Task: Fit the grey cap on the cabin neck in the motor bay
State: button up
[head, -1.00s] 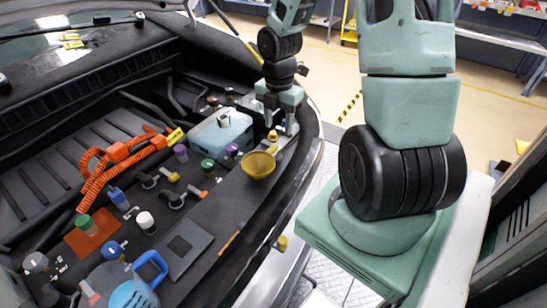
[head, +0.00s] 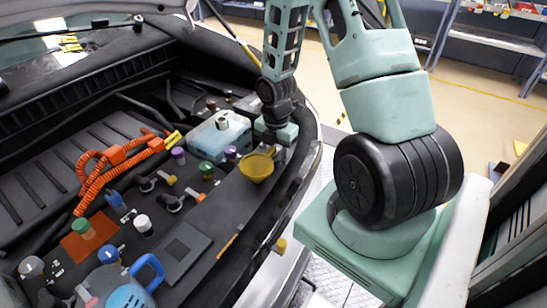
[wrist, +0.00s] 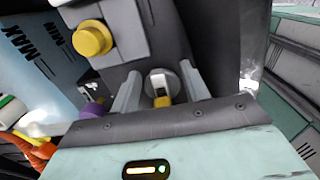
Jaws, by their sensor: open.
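My gripper (wrist: 160,90) is open. In the wrist view its two grey fingers stand apart on either side of a round pale-grey piece (wrist: 155,78) with a yellow part on it; I cannot tell whether they touch it. In the head view my gripper (head: 276,141) is low at the right side of the motor bay, behind the yellow funnel (head: 257,167), with its fingertips hidden. A grey cap-like piece (head: 32,266) sits at the lower left, and another greyish top (head: 222,123) is on the pale blue tank (head: 218,141). I cannot tell which neck is the cabin one.
Purple (head: 178,154), green (head: 206,169), white (head: 143,225) and blue (head: 108,253) caps stand in the bay. Orange cables (head: 100,175) lie left of the tank. A blue-handled jug (head: 150,268) stands at the front.

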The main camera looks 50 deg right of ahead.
jog(key=c, duration=0.7)
jog(key=shift+o, duration=0.2)
jog(key=shift+s+r, duration=0.1)
jog(key=shift+r, duration=0.05)
